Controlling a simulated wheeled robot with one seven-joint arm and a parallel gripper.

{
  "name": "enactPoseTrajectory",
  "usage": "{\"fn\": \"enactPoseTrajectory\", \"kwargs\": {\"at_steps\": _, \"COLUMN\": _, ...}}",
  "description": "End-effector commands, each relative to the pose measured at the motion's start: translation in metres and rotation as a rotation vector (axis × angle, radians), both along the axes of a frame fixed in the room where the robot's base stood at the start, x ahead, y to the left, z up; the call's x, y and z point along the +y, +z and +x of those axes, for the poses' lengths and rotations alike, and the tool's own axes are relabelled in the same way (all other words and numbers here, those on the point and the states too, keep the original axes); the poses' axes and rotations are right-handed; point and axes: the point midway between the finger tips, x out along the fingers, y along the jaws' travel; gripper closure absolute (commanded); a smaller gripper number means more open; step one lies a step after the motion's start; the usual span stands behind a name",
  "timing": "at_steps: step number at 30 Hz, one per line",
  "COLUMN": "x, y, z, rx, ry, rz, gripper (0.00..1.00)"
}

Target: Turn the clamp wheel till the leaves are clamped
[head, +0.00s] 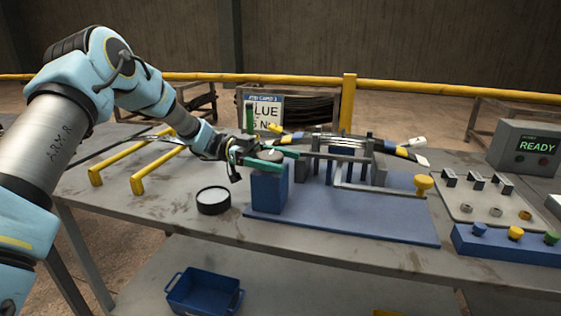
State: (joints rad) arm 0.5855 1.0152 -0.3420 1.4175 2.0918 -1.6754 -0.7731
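The clamp fixture stands on a blue base plate (350,228) on the grey bench. At its left end is a blue block (269,190) with a dark round wheel (266,155) on top. My gripper (272,156) is at this wheel, reaching in from the left, with green fingers on its near and far sides. The fingers partly cover the wheel, and I cannot tell whether they press on it. The curved dark leaves (345,143), with yellow-and-black ends, lie across the fixture to the right. Whether the leaves are pressed tight cannot be seen.
A black round container (213,200) stands left of the block, near two yellow rails (150,165). A yellow knob (423,185) is at the fixture's right. Further right are a switch panel (480,204), a blue button box (505,243) and a display (532,146) reading READY.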

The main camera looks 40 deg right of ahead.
Motion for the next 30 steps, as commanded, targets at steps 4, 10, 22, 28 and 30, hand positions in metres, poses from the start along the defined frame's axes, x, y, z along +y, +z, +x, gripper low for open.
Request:
{"fn": "enactPoseTrajectory", "kwargs": {"at_steps": 4, "x": 0.000, "y": -0.001, "z": 0.000, "rx": -0.001, "ry": 0.000, "rz": 0.001, "gripper": 0.00}}
{"fn": "enactPoseTrajectory", "kwargs": {"at_steps": 10, "x": 0.000, "y": -0.001, "z": 0.001, "rx": -0.001, "ry": 0.001, "rz": 0.001, "gripper": 0.00}}
{"fn": "enactPoseTrajectory", "kwargs": {"at_steps": 22, "x": 0.021, "y": -0.005, "z": 0.058, "rx": -0.002, "ry": 0.003, "rz": 0.001, "gripper": 0.00}}
{"fn": "enactPoseTrajectory", "kwargs": {"at_steps": 28, "x": 0.031, "y": -0.003, "z": 0.088, "rx": -0.002, "ry": 0.002, "rz": 0.000, "gripper": 0.00}}
{"fn": "enactPoseTrajectory", "kwargs": {"at_steps": 30, "x": 0.034, "y": -0.003, "z": 0.094, "rx": -0.001, "ry": 0.001, "rz": 0.000, "gripper": 0.00}}
